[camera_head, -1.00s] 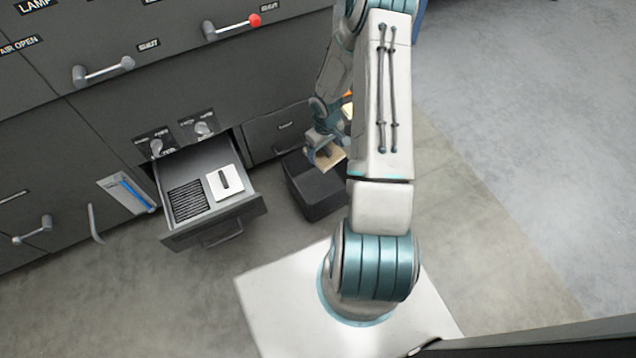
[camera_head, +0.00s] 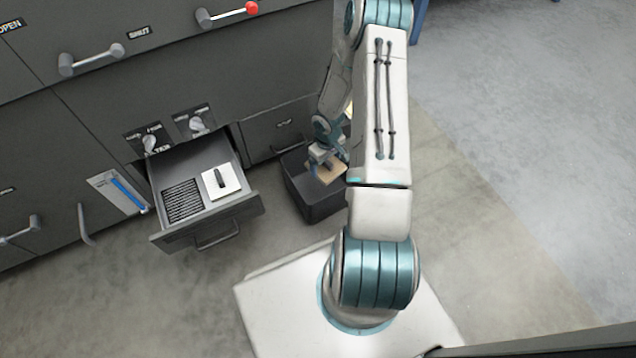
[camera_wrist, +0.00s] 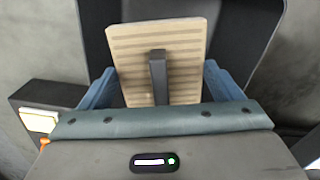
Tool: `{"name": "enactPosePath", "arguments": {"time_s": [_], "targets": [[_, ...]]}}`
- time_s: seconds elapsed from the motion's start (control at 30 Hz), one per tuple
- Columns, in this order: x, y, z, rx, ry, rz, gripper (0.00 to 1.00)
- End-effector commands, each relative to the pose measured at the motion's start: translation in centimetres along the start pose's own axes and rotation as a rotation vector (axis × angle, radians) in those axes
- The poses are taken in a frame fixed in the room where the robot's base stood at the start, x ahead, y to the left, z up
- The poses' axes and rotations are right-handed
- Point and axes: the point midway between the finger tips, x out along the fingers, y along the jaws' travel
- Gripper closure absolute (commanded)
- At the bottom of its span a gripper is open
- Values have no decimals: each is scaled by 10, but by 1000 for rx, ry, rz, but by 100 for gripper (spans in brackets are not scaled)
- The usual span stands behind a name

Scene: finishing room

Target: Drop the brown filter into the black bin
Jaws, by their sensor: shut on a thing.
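The brown filter (camera_wrist: 185,45) is a flat tan panel with ridges and a dark handle bar across its middle. My gripper (camera_wrist: 160,85) is shut on the filter, with a blue finger at each side of it. In the head view the filter (camera_head: 328,172) and my gripper (camera_head: 321,158) show over the black bin (camera_head: 322,206). I cannot tell how far below the rim the filter is. My arm hides the bin's right side.
An open drawer (camera_head: 210,230) left of the bin holds a white filter panel (camera_head: 212,185) with a dark handle and a black grille (camera_head: 182,202). The grey cabinet (camera_head: 90,120) with handles and knobs stands behind. The floor at right (camera_head: 520,160) is clear.

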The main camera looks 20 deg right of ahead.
Motion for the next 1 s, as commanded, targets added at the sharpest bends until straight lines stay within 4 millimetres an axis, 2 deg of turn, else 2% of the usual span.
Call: {"name": "enactPosePath", "arguments": {"time_s": [0.07,0.1,0.13,0.37,0.47,0.57,0.8,1.0], "targets": [[-1,0,0,0,0,0,38],[-1,0,0,0,0,0,9],[-1,0,0,0,0,0,0],[-2,0,0,0,0,0,0],[-8,0,0,0,1,1,0],[-24,0,0,0,1,2,0],[-80,1,0,2,2,2,0],[-118,0,0,0,1,1,0]]}}
